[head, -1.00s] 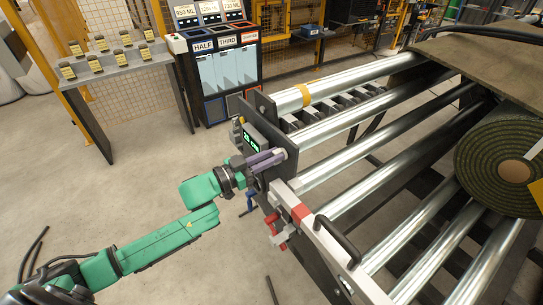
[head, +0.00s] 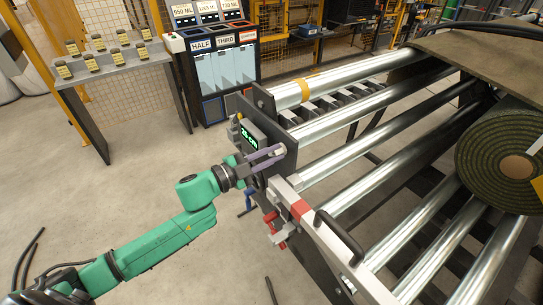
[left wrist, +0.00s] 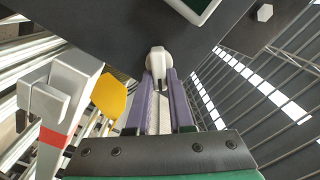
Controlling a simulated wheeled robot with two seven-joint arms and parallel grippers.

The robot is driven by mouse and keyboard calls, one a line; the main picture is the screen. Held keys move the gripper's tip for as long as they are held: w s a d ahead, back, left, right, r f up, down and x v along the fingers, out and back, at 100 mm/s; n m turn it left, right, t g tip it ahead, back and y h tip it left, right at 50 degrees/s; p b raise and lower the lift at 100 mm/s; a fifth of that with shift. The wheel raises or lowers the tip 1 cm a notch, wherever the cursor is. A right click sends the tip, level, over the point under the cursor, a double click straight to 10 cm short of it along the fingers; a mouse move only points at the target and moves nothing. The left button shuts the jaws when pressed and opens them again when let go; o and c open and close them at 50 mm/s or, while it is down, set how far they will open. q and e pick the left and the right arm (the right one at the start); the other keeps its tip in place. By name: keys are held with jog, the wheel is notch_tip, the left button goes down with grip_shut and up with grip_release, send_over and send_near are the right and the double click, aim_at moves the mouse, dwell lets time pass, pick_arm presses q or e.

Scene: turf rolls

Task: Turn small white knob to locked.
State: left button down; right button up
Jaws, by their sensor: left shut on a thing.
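The small white knob (left wrist: 158,58) sticks out from the dark end plate of the roller frame. My left gripper (left wrist: 159,78) has its purple fingers on either side of the knob and is shut on it; the fingertips hide part of the knob. In the head view my left gripper (head: 272,154) reaches the plate just below a display (head: 249,136) with green digits that seem to read 25 cm. I cannot make out any lock marking. My right gripper is not in view.
A light grey bar with a red band (head: 299,208) and a black handle (head: 338,238) lies to the right of my gripper. Metal rollers (head: 350,130) and a turf roll (head: 500,160) are beyond. A bin stand (head: 220,68) is behind.

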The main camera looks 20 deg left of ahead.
pick_arm(q)
jog(key=shift+s+d+f+m+b, duration=0.1)
jog(key=shift+f+m+b, duration=0.15)
jog(key=shift+m+b, duration=1.25)
jog(key=shift+f+m+b, duration=0.2)
jog(key=shift+m+b, duration=0.3)
jog(key=shift+m, duration=1.9)
jog(key=c, duration=0.8)
grip_release()
